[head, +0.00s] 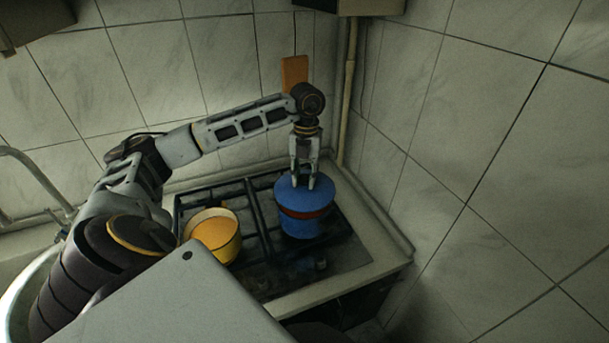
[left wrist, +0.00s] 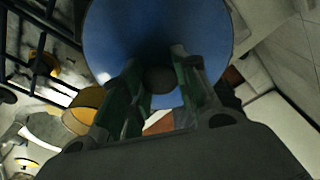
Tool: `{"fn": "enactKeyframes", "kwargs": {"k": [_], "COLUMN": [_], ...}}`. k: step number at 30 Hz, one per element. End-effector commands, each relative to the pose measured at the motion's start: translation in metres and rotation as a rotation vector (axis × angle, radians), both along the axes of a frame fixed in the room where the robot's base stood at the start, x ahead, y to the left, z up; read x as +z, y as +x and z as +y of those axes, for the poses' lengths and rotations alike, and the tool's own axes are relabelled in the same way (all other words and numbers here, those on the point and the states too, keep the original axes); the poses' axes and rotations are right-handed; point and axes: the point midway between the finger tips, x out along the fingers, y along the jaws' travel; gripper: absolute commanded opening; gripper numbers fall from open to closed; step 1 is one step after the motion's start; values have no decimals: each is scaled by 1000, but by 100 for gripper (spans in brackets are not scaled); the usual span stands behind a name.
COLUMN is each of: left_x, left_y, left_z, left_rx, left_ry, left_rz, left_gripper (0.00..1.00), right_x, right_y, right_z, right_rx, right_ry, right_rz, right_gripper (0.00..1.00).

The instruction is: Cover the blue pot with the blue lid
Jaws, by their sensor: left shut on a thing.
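The blue pot (head: 304,227) stands on the right side of the stove, with a red band showing near its top. The blue lid (head: 291,195) is over the pot's mouth and looks about level. I cannot tell whether it rests fully on the rim. My left gripper (head: 305,182) comes down from above and is shut on the lid's knob. In the left wrist view the lid (left wrist: 150,35) fills the upper middle, and the dark round knob (left wrist: 160,79) is between the fingers of the gripper (left wrist: 158,85). The lid hides the pot there. My right gripper is not in view.
A yellow pot (head: 216,234) stands on the stove to the left of the blue pot. The black stove (head: 346,252) sits in a corner between tiled walls. An orange board (head: 294,74) leans at the back wall. A sink (head: 22,290) is at the left.

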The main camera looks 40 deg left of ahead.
Motion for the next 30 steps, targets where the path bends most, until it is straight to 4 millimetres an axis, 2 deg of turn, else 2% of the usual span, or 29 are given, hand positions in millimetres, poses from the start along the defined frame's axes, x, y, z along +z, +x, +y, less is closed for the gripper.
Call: {"fn": "enactKeyframes", "kwargs": {"k": [13, 30], "left_x": [-17, -19], "left_y": [0, 0], "left_z": [0, 0], "left_rx": [0, 0], "left_ry": [0, 0], "left_rz": [-1, -1], "left_gripper": [7, 7], "right_x": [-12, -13], "right_y": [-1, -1], "right_z": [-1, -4], "right_rx": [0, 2], "right_ry": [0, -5], "right_rz": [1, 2], "right_gripper": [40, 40]}}
